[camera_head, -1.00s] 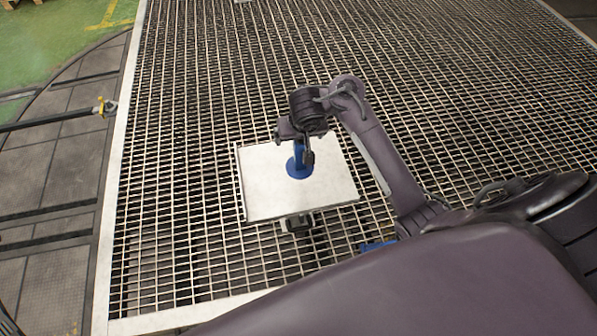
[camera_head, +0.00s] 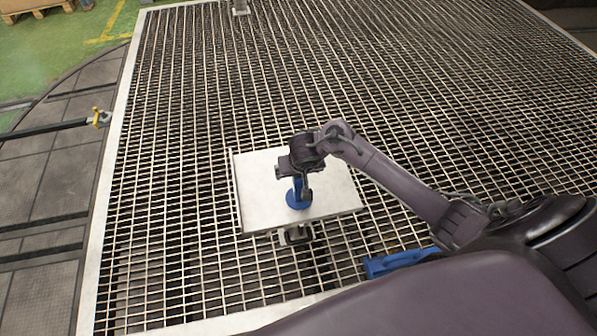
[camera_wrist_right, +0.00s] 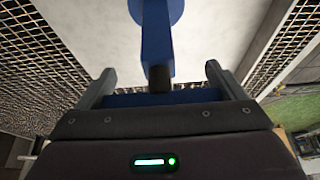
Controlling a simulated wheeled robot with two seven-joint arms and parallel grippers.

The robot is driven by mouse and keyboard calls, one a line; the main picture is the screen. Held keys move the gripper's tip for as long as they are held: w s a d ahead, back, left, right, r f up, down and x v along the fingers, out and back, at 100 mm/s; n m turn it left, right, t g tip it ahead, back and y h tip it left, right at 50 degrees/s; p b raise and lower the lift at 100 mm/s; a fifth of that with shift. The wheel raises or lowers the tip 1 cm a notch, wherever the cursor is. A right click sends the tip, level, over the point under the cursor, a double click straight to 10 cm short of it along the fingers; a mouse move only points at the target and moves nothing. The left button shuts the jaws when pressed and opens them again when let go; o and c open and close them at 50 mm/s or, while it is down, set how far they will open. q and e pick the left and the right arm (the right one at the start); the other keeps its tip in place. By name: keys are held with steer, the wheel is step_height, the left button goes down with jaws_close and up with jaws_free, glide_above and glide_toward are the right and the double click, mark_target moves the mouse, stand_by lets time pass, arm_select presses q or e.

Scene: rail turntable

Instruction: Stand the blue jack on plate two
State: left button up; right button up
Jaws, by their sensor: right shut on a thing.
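The blue jack (camera_head: 297,199) is upright, its round foot low over the white plate (camera_head: 335,205), towards the plate's near edge. I cannot tell whether the foot touches the plate. My right gripper (camera_head: 297,172) is above the plate and shut on the upper part of the jack. In the right wrist view, the fingers (camera_wrist_right: 160,86) stand on either side of a blue crosspiece, with the jack's post (camera_wrist_right: 156,40) and foot beyond it over the pale plate (camera_wrist_right: 210,40). No number shows on the plate. My left gripper is not in view.
Metal grating (camera_head: 190,240) with a pale border surrounds the plate. A small bracket (camera_head: 297,236) sits at the plate's near edge. Another blue object (camera_head: 395,262) lies on the grating at the near right, partly hidden by my arm. A dark bar with a yellow end (camera_head: 100,117) is at the left.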

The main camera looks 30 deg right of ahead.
steer(key=shift+r, duration=0.15)
steer(key=o, duration=1.7)
steer(key=shift+f, duration=0.2)
steer(key=shift+r, duration=0.25)
steer(key=p+v, duration=0.6)
steer(key=v, duration=0.6)
steer(key=shift+s+f, duration=0.1)
